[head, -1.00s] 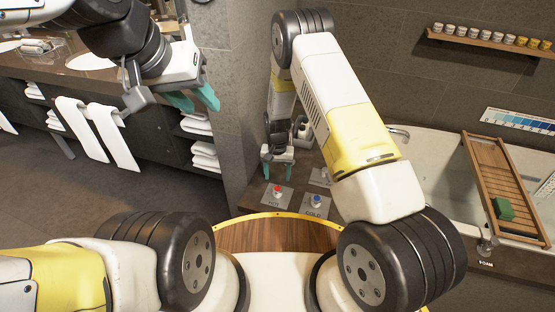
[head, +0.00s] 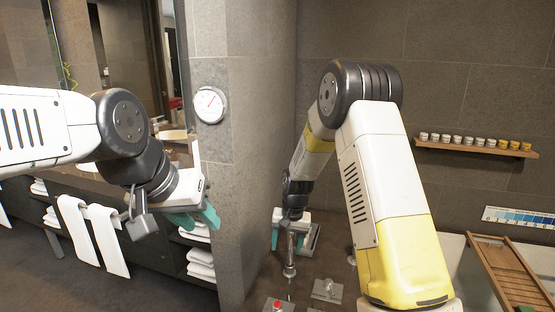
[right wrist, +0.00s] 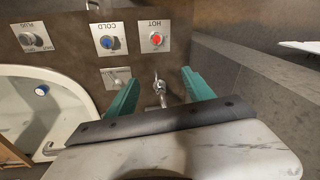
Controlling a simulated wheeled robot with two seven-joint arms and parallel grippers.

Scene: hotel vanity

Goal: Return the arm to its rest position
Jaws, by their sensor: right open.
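My right arm reaches out from the lower right in the head view. Its gripper (head: 288,242) is open and empty, above the ledge by the wall corner. In the right wrist view its two teal fingers (right wrist: 160,88) stand apart, with a chrome spout (right wrist: 160,92) seen between them, no contact visible. My left gripper (head: 195,218) hangs in front of the vanity at the left, its teal fingers apart and nothing between them. The red HOT button (right wrist: 156,39) and blue COLD button (right wrist: 107,42) are on plates beyond the right fingers.
A stone pillar (head: 220,150) with a round gauge (head: 210,104) stands between the arms. Folded towels (head: 110,240) hang at the vanity. A wooden tray (head: 505,270) lies across the bathtub at right. A shelf (head: 475,147) of small jars is on the wall.

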